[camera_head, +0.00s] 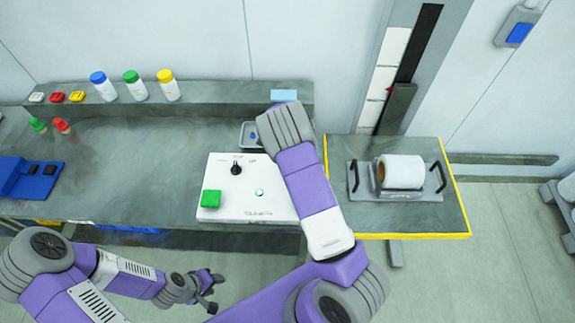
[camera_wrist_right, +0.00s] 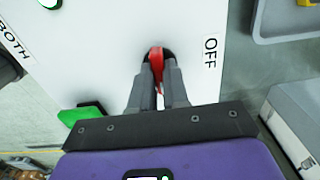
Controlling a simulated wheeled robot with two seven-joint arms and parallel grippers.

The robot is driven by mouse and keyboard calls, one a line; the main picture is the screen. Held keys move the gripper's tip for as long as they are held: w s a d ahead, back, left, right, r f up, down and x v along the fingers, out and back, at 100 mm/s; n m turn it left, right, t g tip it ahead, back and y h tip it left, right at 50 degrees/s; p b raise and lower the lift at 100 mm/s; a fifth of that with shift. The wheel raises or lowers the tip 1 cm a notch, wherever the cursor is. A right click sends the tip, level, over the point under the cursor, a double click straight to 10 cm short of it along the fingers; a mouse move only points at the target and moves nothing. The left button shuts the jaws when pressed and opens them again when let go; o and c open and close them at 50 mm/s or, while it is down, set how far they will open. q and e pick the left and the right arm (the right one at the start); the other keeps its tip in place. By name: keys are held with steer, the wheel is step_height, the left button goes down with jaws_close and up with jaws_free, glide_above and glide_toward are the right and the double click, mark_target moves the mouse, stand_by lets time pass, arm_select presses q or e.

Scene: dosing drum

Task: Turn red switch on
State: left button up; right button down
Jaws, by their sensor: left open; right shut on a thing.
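A white control panel (camera_head: 228,212) lies on the grey bench and also fills much of the right wrist view (camera_wrist_right: 100,50). The red switch (camera_wrist_right: 155,54) shows only in the right wrist view, beside the printed word OFF. My right gripper (camera_wrist_right: 157,76) is shut on the red switch, with the red part between its dark fingertips. In the head view my right arm (camera_head: 308,180) reaches over the panel's right side and hides the switch and the gripper. My left gripper (camera_head: 211,284) is open and empty, low in front of the bench, away from the panel.
The panel also carries a black knob (camera_head: 236,169) and a green button (camera_head: 211,199). A small grey tray (camera_head: 244,134) lies behind it. Bottles (camera_head: 135,88) stand on the back ledge. A yellow-edged table (camera_head: 400,220) holding a white roll (camera_head: 404,172) stands to the right.

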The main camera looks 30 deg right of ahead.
steer(key=c, duration=1.1)
jaws_free()
steer(key=shift+r, duration=0.1)
step_height(320, 180, up, 8)
steer(key=shift+f, duration=0.25)
